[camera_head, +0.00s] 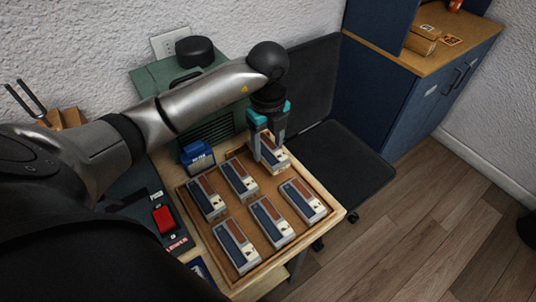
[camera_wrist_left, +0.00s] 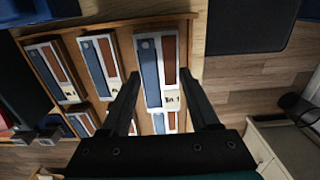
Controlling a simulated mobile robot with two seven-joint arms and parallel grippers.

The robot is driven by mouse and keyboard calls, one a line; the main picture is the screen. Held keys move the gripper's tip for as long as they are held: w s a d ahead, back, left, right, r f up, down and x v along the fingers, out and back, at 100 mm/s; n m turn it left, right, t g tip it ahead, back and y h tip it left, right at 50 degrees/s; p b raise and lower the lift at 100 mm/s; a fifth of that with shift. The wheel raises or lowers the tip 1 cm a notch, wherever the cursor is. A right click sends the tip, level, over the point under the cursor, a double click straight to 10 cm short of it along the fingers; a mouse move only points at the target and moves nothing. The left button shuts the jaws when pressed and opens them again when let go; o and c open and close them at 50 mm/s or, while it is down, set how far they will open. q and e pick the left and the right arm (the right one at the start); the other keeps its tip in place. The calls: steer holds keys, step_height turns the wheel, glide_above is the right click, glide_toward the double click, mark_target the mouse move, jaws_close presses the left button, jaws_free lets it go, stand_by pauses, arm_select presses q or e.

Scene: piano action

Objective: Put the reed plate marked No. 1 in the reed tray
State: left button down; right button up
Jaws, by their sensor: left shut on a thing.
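Several reed plates with blue and brown strips on pale bodies lie in the wooden reed tray (camera_head: 183,193). The plate marked No. 1 (camera_head: 273,157) is at the tray's back right corner, below my left gripper (camera_head: 268,158). In the left wrist view this plate (camera_wrist_left: 150,62) sits between the two fingers, its label reading like "No.1" at the near end. My left gripper (camera_wrist_left: 163,104) is shut on it. The plate looks larger than its neighbours there; whether it touches the tray floor I cannot tell. My right gripper is not in view.
Other plates (camera_head: 239,178) stand close to the left and in front. A blue box (camera_head: 198,157) stands behind the tray's left side. A red-buttoned device (camera_head: 163,218) is at the left. A black chair (camera_head: 340,165) is beyond the tray's right edge.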

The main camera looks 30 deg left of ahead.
mark_target(268, 149)
arm_select(q)
steer(key=shift+f, duration=1.75)
steer(key=shift+f+b, duration=0.15)
steer(key=shift+b, duration=0.2)
steer(key=shift+c, duration=0.6)
jaws_free()
steer(key=shift+r, duration=0.5)
step_height(268, 149, up, 11)
steer(key=shift+r+p, duration=0.2)
steer(key=shift+p, duration=0.95)
